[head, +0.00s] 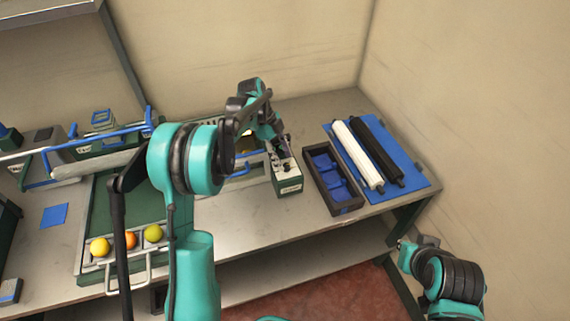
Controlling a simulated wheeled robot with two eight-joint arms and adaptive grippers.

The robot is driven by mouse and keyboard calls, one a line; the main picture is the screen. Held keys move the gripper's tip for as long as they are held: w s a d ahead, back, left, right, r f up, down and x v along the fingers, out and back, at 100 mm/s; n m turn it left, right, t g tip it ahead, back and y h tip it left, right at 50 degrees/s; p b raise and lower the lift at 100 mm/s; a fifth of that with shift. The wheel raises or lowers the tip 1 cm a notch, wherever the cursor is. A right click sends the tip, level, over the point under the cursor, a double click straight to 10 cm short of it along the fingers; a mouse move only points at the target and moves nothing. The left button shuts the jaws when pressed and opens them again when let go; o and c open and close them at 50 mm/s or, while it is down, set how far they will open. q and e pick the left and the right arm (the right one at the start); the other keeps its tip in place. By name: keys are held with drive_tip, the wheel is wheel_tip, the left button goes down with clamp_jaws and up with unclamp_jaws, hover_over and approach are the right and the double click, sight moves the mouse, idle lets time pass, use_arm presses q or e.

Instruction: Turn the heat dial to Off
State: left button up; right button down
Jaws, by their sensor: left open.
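A small box with a pale top and green lower front (289,184) stands near the front edge of the table, right of centre. My left gripper (284,150) is open and points down at the top of this box, over its back part. The heat dial cannot be made out; the gripper covers part of the box top. I cannot tell whether the fingers touch anything there.
A black tray with blue compartments (309,171) stands just right of the box. Beyond it, a white roller (356,154) and a black roller (383,162) lie on a blue mat (412,174).

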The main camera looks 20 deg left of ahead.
sight(286, 167)
use_arm(q)
drive_tip(key=shift+x, duration=1.1)
clamp_jaws()
